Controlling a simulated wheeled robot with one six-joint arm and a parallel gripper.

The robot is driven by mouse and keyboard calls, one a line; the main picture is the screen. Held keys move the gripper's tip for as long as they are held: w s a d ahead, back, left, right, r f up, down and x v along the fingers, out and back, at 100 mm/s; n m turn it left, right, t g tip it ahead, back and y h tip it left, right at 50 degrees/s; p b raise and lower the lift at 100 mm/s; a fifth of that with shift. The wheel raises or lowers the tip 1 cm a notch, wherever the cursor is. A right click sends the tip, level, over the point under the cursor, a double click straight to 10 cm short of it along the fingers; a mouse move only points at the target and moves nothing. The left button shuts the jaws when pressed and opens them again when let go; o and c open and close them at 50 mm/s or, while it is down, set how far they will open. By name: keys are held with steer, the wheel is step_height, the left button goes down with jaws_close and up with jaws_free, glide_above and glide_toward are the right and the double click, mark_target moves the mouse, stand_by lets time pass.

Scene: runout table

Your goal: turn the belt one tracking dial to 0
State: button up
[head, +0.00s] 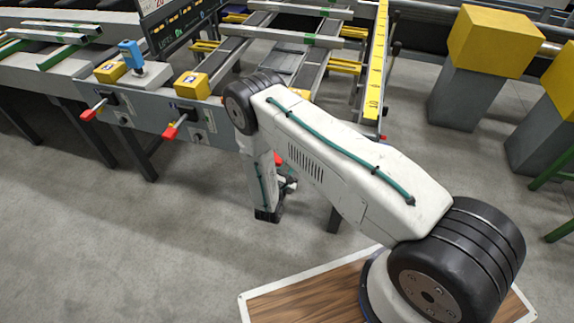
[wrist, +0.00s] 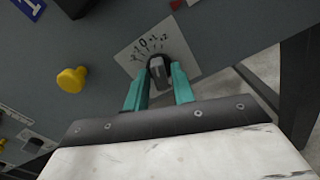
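In the wrist view the tracking dial (wrist: 158,73) is a dark knob with a grey top on a pale scale plate (wrist: 128,58). The plate carries marks around 0, with +1 and +2 to the right of 0. The knob's pointer is too small and too covered to read. My gripper (wrist: 160,84) has two teal fingers, one close on each side of the knob, and they appear shut on it. In the head view my gripper (head: 273,205) hangs in front of the runout table, and my arm hides the dial.
A yellow knob (wrist: 71,79) sits left of the dial plate. In the head view red-tipped levers (head: 92,111) stick out from the table's front panel, with yellow boxes (head: 192,85) above. Grey pedestals with yellow tops (head: 493,42) stand at right. The floor at left is clear.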

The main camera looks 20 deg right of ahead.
jaws_close()
steer(key=shift+n, duration=2)
steer(key=shift+o, duration=1.7)
jaws_free()
steer(key=v, duration=0.8)
steer(key=shift+d, duration=0.1)
